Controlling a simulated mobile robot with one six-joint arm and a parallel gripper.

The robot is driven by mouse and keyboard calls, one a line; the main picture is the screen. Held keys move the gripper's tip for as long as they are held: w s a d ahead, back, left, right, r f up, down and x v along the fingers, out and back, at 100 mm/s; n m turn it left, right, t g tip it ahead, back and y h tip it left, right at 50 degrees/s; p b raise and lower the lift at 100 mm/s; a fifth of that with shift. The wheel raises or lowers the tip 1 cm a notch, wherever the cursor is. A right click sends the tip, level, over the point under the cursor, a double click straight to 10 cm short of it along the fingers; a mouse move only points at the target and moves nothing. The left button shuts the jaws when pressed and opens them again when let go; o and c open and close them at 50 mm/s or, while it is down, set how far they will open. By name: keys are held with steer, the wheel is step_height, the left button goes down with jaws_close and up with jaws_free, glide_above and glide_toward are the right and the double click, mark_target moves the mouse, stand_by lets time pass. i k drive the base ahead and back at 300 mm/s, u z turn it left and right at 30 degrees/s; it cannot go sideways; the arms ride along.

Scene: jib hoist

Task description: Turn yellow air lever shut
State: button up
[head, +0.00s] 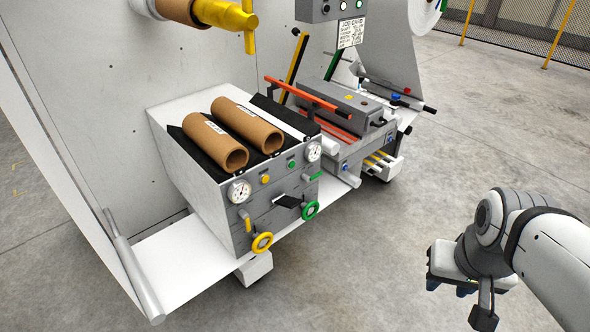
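The yellow air lever (244,220) is a small handle on the front panel of the grey cabinet (283,206), at the panel's left side. It hangs downward below the left white gauge (239,191) and above the yellow handwheel (262,243). My gripper (452,289) is at the lower right, over bare floor, well apart from the cabinet. Its dark blue fingertips point down and are partly hidden by its body, so I cannot tell the gap between them.
A green lever (315,177) and a green handwheel (310,209) sit on the panel's right side. Two cardboard rolls (247,125) lie on the cabinet top. A white ledge (185,262) extends to the left. The floor (375,265) between gripper and cabinet is clear.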

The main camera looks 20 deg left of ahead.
mark_target(242, 213)
steer(key=z, duration=0.3)
steer(key=k, duration=0.1)
steer(key=u, duration=2.15)
